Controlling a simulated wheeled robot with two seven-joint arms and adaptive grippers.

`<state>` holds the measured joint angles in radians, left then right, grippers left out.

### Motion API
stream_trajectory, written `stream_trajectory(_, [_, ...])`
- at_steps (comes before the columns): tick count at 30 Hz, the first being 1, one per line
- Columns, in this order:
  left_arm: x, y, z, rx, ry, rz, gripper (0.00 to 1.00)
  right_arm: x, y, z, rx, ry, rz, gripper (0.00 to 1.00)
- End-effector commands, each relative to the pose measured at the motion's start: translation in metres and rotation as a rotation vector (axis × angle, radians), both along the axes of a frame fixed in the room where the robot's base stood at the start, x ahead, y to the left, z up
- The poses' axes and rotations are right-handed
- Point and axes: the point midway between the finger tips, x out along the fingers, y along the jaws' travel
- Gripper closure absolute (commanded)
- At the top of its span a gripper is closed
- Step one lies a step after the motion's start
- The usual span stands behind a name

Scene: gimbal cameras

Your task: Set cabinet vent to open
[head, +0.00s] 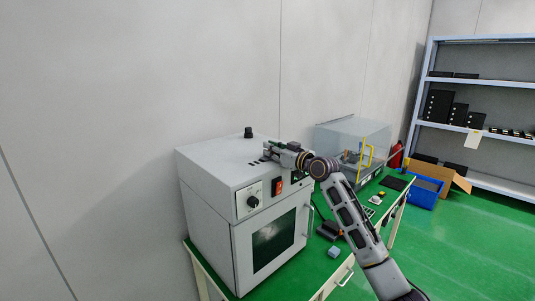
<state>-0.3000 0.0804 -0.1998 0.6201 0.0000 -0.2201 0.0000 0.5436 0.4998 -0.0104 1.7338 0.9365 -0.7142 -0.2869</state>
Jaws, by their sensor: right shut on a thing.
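The grey-white cabinet (205,163) stands on the green-topped table, with its windowed door (272,243) shut. A black round knob (248,132) stands upright on its top, toward the back. Small dark marks show on the top near the front edge. My right gripper (268,149) reaches in from the right, low over the cabinet top at the front right. It is shut on a small part there, apparently the cabinet vent's control, which the fingers mostly hide. The vent's setting cannot be read. My left gripper is not in view.
The front panel has a dial (253,201) and a red switch (278,186). A clear-covered box (352,135) stands behind my right arm. Small items, including a blue-grey block (334,252), lie on the table (311,275). Shelves and a blue bin (425,194) are at right.

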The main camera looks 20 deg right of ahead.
Motion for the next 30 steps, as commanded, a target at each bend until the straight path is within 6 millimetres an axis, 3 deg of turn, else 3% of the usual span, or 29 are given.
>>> stream_trajectory(7, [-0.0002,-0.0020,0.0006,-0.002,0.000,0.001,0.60,0.0010,-0.0045,-0.0012,-0.002,0.003,-0.008,1.00])
stream_trajectory(8, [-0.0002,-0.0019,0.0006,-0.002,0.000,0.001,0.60,0.0009,-0.0046,-0.0011,-0.002,0.003,-0.008,0.86])
stream_trajectory(13, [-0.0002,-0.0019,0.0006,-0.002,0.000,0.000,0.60,0.0008,-0.0041,-0.0004,-0.002,0.002,-0.007,0.64])
stream_trajectory(30, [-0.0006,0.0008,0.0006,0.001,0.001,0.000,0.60,-0.0060,-0.0053,-0.0001,-0.001,0.001,-0.005,0.64])
